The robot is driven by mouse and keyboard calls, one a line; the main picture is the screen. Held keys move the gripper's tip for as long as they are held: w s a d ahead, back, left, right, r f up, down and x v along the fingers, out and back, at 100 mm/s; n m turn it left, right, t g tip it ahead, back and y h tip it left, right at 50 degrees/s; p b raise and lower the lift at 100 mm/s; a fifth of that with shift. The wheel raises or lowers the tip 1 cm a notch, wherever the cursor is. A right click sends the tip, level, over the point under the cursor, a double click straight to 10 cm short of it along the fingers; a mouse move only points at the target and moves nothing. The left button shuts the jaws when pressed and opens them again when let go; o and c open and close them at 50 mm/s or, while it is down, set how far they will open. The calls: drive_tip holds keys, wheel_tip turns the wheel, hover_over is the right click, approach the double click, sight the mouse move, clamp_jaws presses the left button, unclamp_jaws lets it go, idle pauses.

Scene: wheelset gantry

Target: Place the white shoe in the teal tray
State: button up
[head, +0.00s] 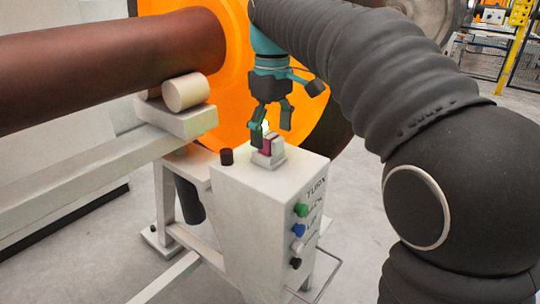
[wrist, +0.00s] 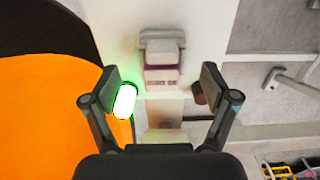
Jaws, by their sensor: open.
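A small pale block with a magenta band (head: 269,151), which may be the white shoe, sits on top of the white control cabinet (head: 240,190). The block also shows in the wrist view (wrist: 162,76). My gripper (head: 272,125) is open just above it, fingers pointing down. In the wrist view my gripper (wrist: 165,90) has one finger on each side of the block, with gaps between; I cannot tell whether the fingertips are at its height. No teal tray can be made out in either view.
A glowing green lamp (wrist: 125,100) is close to the left finger, and a dark red knob (head: 227,156) stands on the cabinet top. A large orange wheel (head: 223,60) is behind. A brown axle (head: 110,65) and a pale roller (head: 186,92) are at left.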

sight(271, 148)
wheel_tip(271, 148, down, 4)
drive_tip(key=shift+s+a, duration=0.1)
drive_tip(key=shift+a, duration=0.05)
drive_tip(key=shift+c, duration=0.2)
drive_tip(key=c, duration=1.3)
drive_tip(key=shift+r, duration=0.1)
drive_tip(key=shift+c, duration=0.2)
